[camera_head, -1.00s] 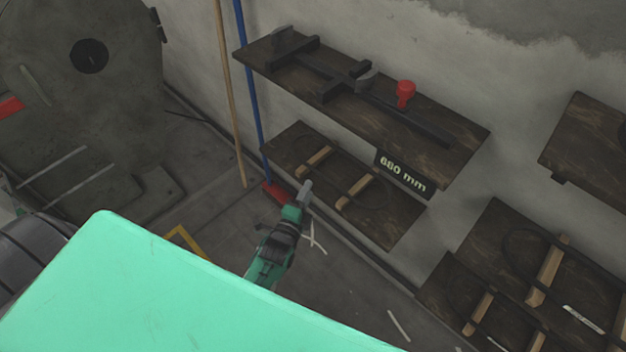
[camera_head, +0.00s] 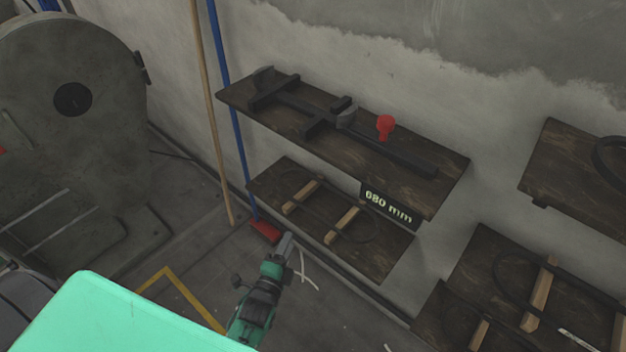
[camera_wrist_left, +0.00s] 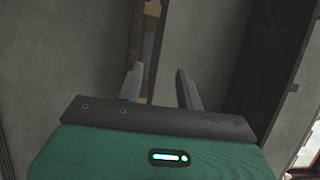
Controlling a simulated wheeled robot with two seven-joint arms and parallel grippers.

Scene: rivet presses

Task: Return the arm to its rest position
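My left arm is green and black and reaches up from the bottom of the head view. Its gripper (camera_head: 287,244) hangs in front of the lower wall shelf, apart from it. In the left wrist view the gripper's two grey fingers (camera_wrist_left: 160,88) stand apart with nothing between them. Dark shelf wood and a grey surface show beyond them. My right gripper is in neither view.
A large grey machine (camera_head: 70,150) is at the left. A broom (camera_head: 210,110) leans on the wall.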

